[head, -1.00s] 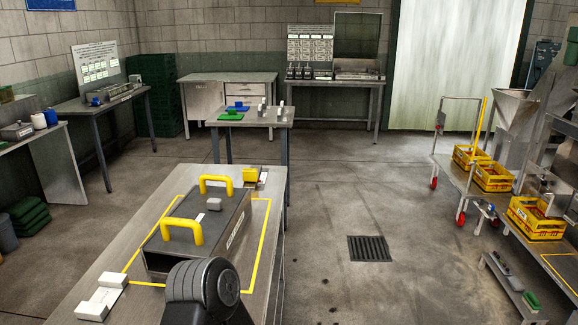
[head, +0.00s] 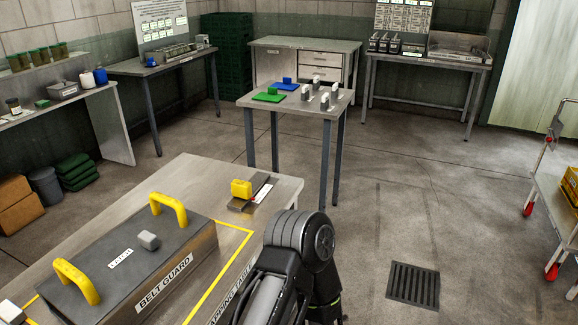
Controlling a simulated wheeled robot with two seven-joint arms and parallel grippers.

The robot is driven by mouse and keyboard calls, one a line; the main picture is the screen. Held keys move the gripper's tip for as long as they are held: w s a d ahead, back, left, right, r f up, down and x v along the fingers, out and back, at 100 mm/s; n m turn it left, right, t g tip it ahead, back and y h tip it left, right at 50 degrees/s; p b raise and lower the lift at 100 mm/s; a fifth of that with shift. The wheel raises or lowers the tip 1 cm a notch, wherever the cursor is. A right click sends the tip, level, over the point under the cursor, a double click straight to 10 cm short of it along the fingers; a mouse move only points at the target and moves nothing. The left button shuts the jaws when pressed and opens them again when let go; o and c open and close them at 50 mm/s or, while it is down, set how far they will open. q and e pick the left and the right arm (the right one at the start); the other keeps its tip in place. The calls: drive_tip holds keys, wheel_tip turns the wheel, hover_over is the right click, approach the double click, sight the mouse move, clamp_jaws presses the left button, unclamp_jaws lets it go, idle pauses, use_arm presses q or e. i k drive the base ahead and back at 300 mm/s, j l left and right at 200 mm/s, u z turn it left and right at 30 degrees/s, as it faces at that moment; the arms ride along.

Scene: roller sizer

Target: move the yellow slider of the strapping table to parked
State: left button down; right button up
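The yellow slider (head: 241,188) is a small yellow block on a short dark rail (head: 246,204) at the far end of the steel strapping table (head: 196,178). It sits toward the rail's left, far side; a white label lies along the rail's right side. I cannot read which position is marked parked. Neither gripper shows. A dark, rounded link of one of my arms rises at the bottom centre, over the table's right edge, and hides part of the "strapping table" lettering.
A belt guard (head: 175,262) with two yellow handles and a grey knob lies on the near part of the table. A smaller table (head: 333,101) with blue, green and white pieces stands beyond. Floor to the right, around a drain grate (head: 413,285), is clear.

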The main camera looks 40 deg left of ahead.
sight(240, 189)
drive_tip(key=i+l, duration=0.15)
drive_tip(key=i, duration=0.55)
drive_tip(key=i+l, duration=0.1)
drive_tip(key=i, duration=0.55)
drive_tip(key=i+l, duration=0.15)
drive_tip(key=i, duration=0.55)
drive_tip(key=u, duration=1.8)
